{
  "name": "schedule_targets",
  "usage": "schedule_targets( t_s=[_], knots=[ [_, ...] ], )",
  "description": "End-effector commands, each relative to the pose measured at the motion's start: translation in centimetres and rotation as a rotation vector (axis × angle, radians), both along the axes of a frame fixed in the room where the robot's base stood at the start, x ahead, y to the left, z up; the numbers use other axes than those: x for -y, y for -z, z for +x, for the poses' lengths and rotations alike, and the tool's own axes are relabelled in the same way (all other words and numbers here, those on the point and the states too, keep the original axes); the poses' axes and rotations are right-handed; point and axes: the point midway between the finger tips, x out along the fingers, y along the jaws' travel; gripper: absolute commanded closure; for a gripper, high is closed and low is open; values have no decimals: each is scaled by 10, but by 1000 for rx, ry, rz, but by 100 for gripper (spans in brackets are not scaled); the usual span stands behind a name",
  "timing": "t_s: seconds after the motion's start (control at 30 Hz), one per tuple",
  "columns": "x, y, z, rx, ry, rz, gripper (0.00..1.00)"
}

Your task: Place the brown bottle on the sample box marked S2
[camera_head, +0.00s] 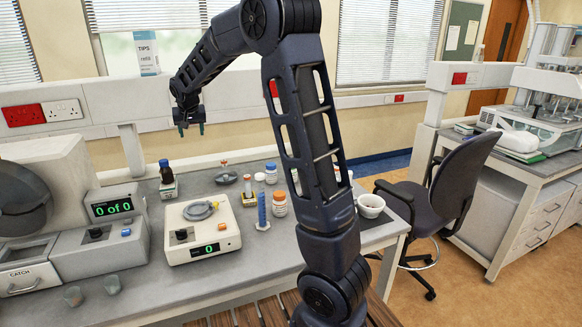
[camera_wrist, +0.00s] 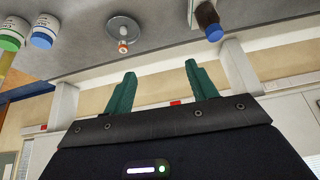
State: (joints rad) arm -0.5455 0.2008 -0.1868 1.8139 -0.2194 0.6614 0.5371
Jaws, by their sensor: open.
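The brown bottle (camera_head: 167,174) with a dark blue cap stands upright at the back left of the bench. A small white and green box (camera_head: 168,191) is directly below it in the picture; the bottle appears to stand on it, and I cannot read its marking. The bottle also shows inverted at the top of the wrist view (camera_wrist: 206,14). My gripper (camera_head: 191,131) is open and empty, raised above and behind the bottle, apart from it. Its green fingers (camera_wrist: 160,77) are spread with nothing between them.
A beige scale (camera_head: 203,245) stands in front of the bottle, and a counter display (camera_head: 112,207) is to its left. A round grey stand (camera_head: 226,178), several small jars and a blue cylinder (camera_head: 262,212) are to the right. A white bowl (camera_head: 371,205) sits near the right edge.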

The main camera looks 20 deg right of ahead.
Motion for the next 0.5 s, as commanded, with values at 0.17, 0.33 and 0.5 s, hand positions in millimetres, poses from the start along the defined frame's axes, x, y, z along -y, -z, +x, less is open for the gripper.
schedule_targets(
  t_s=[0.17,0.33,0.5],
  knots=[
    [58,-28,-51,-22,12,12,43],
    [104,-45,-103,-42,14,17,43],
    [143,-56,-159,-57,12,20,43]
  ],
)
